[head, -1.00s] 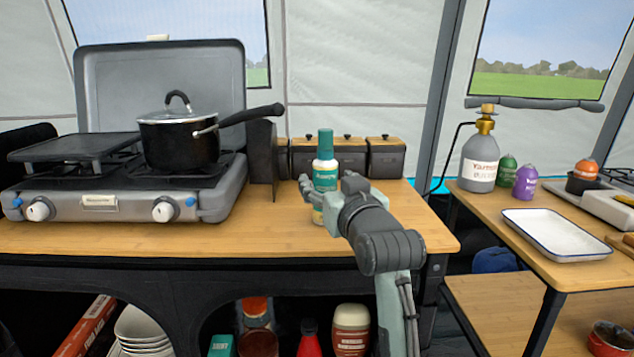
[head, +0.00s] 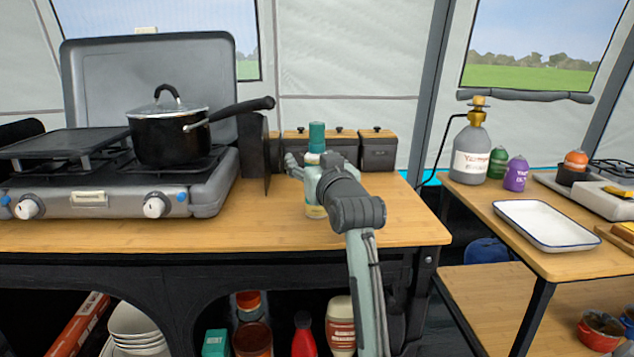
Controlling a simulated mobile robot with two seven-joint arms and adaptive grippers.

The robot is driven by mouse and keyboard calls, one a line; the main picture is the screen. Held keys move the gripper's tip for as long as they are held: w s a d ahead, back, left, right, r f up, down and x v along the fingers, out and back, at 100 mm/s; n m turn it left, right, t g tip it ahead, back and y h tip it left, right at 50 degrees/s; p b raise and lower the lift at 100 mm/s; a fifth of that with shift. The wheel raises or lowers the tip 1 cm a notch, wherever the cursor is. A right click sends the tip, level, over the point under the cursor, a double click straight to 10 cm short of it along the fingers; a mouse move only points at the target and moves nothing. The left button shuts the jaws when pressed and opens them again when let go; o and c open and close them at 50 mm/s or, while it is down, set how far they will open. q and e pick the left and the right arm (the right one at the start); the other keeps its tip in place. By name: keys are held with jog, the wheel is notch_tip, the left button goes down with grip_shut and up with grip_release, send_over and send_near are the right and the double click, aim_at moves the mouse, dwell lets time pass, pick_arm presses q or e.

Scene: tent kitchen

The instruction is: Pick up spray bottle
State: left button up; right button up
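The bottle with a tall teal cap (head: 316,137), which I take as the spray bottle, stands upright on the wooden counter (head: 400,225), right of the stove. Its pale lower body (head: 315,205) shows beneath my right gripper. My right gripper (head: 297,164) is at the bottle's mid-height, in front of it, and hides its label. One fingertip shows past the bottle's left side. The other finger is hidden, so I cannot tell whether the gripper is closed on the bottle. My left gripper is not in view.
A stove (head: 110,190) with a lidded black pot (head: 170,135) stands left; the pot's handle reaches toward the bottle. Dark containers (head: 378,150) stand behind the bottle. A side table at right holds a grey gas bottle (head: 471,155) and a white tray (head: 545,224). The counter's front right is clear.

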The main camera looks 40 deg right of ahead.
grip_shut()
dwell(0.3)
jog(key=shift+r, duration=0.15)
